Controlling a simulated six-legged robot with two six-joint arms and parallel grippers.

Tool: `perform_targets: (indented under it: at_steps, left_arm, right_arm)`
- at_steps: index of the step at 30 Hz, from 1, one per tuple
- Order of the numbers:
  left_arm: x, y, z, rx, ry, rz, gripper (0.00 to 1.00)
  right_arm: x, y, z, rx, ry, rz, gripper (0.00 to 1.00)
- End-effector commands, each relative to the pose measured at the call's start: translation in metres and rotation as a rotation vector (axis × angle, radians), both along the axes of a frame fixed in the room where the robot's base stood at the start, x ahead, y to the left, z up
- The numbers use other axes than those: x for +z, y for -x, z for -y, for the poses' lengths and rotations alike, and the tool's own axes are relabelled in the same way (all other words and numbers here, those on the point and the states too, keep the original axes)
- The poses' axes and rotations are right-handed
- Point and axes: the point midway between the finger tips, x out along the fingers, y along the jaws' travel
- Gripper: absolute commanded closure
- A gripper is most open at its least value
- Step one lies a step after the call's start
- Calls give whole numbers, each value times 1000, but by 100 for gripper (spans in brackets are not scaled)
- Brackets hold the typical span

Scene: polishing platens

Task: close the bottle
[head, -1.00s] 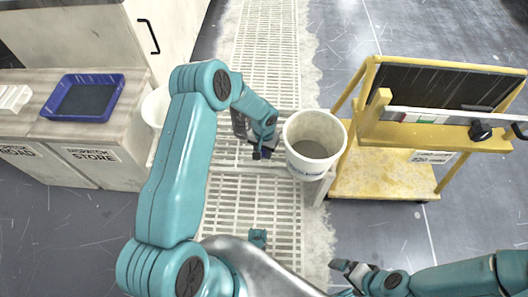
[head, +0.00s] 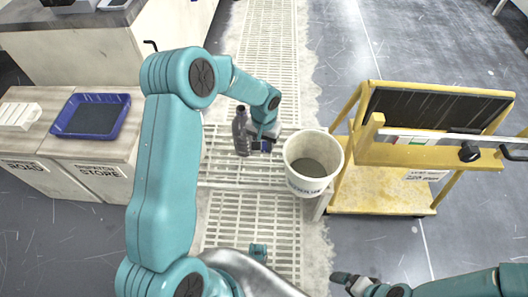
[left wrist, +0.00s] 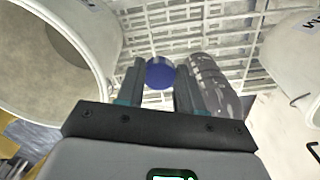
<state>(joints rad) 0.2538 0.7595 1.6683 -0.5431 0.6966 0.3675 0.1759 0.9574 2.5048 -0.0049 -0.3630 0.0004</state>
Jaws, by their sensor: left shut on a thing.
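A grey bottle (head: 241,132) stands upright on the white grating, left of my left gripper. It also shows in the left wrist view (left wrist: 212,85), just right of the right finger; I cannot tell whether they touch. My left gripper (head: 262,144) is shut on a round blue cap (left wrist: 159,73), which sits between its fingertips. In the head view the cap (head: 266,146) is a small dark-blue patch below the gripper. The cap is apart from the bottle. My right gripper (head: 347,281) is low at the right, far from the bottle; its jaw opening is unclear.
A white bucket (head: 312,162) stands close right of my left gripper. A yellow cart (head: 380,192) is farther right. A blue tray (head: 90,116) lies on the left cabinets. White grating (head: 262,60) runs away behind the bottle. Another white container (left wrist: 292,55) shows in the wrist view.

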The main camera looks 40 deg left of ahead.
Motion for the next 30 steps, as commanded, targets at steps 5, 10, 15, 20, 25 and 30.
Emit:
perform_targets:
  at_steps: [5, 10, 15, 20, 25, 30]
  left_arm:
    - [33, 0, 0, 0, 0, 1, 91]
    - [43, 0, 0, -1, 0, -1, 91]
    - [44, 0, 0, -1, 0, -1, 91]
    - [44, 0, 0, -1, 0, -1, 91]
    - [56, -3, 7, -13, -3, 4, 91]
    - [119, -10, 45, -78, -11, 11, 91]
  right_arm:
    - [9, 0, 0, 0, 0, 0, 0]
    - [11, 0, 0, 0, 0, 0, 0]
    - [11, 0, 0, 0, 0, 0, 0]
    - [11, 0, 0, 0, 0, 0, 0]
    - [11, 0, 0, 0, 0, 0, 0]
    - [11, 0, 0, 0, 0, 0, 0]
